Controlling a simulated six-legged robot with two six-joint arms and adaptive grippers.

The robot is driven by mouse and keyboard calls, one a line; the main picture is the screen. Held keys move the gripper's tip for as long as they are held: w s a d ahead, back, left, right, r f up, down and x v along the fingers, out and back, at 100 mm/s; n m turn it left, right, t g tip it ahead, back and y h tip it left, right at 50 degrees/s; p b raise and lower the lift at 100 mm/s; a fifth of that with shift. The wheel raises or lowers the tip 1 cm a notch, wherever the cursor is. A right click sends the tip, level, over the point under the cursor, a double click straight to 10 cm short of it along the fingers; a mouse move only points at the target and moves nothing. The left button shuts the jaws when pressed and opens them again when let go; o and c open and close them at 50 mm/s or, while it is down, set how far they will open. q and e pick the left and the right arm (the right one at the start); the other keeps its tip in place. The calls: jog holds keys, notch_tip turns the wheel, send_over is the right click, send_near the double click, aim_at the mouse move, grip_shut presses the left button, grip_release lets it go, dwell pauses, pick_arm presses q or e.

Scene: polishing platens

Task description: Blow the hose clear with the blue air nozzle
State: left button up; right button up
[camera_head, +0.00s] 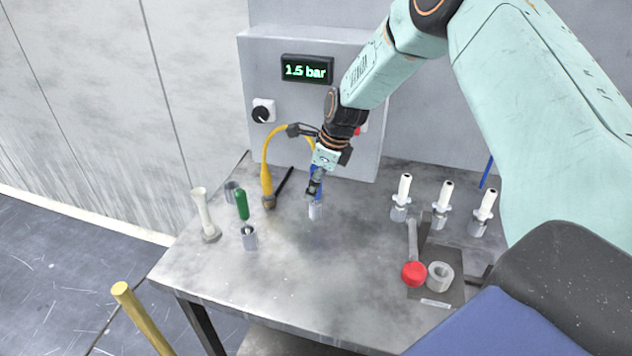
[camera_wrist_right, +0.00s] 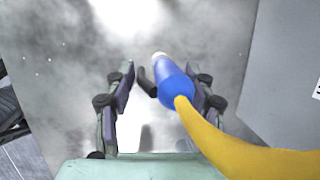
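The blue air nozzle (camera_wrist_right: 172,90) has a pale tip and joins a thick yellow hose (camera_wrist_right: 240,155). In the head view the yellow hose (camera_head: 266,165) arches up from the bench and over towards my right gripper. My right gripper (camera_head: 315,188) points down at the bench; its fingers show wide apart in the wrist view (camera_wrist_right: 163,95). The nozzle appears between them, closer to the right-hand finger; whether it touches is unclear. In the head view the blue nozzle (camera_head: 319,169) is mostly hidden by the gripper. My left gripper is not in view.
A panel (camera_head: 265,80) with a 1.5 bar display (camera_head: 306,70) and a black knob (camera_head: 263,112) stands behind. A green-handled item (camera_head: 242,205) is at left.

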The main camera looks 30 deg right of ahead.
jog(key=shift+o, duration=0.3)
jog(key=v, duration=1.2)
jog(key=shift+s+a+f, duration=0.1)
